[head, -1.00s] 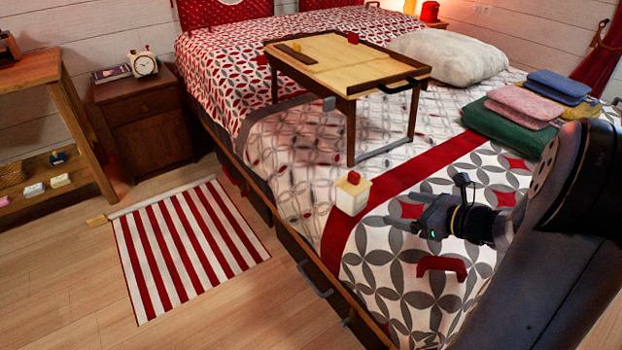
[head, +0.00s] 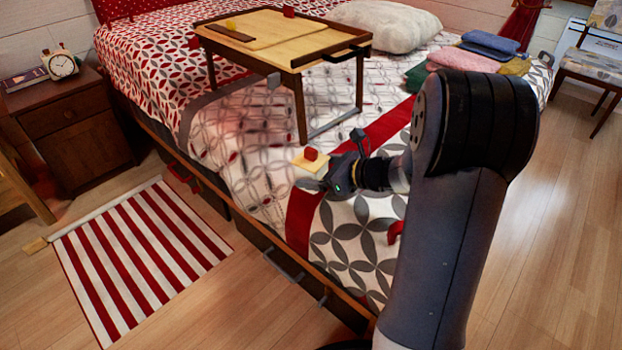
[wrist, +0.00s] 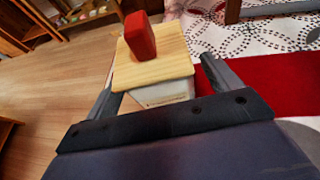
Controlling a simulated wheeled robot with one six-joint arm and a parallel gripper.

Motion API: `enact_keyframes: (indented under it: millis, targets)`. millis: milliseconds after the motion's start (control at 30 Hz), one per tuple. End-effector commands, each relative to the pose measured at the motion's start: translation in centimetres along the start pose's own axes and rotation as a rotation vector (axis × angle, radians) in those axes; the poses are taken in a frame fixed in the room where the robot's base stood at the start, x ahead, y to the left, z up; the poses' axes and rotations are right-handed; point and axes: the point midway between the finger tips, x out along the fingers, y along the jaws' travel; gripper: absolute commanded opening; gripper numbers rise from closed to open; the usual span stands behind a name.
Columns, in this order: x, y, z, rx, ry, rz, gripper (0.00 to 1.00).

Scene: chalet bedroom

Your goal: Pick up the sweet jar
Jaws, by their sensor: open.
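The sweet jar (head: 310,161) is a small pale box with a flat wooden lid and a red knob. It stands upright on the bed near its left edge, with its lower part hidden by my gripper (head: 336,180) in the head view. In the wrist view the jar (wrist: 160,93) sits ahead of the palm. My gripper (wrist: 160,83) is open, with one finger on each side of the jar. I cannot tell whether either finger touches it.
A wooden bed tray table (head: 290,48) stands on the bed behind the jar. A red handle-like object (head: 396,231) lies near my arm. Folded cloths (head: 490,44) and a pillow (head: 385,23) are farther back. Drawer handles (head: 283,268) stick out from the bed's side.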

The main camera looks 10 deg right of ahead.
Motion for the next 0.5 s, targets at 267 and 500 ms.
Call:
enact_keyframes:
  millis: [267,500]
  targets:
    - [2.2,0.0,-0.1,0.0,0.001,0.0,0.85]
    - [2.1,0.0,0.0,0.0,0.001,-0.001,0.78]
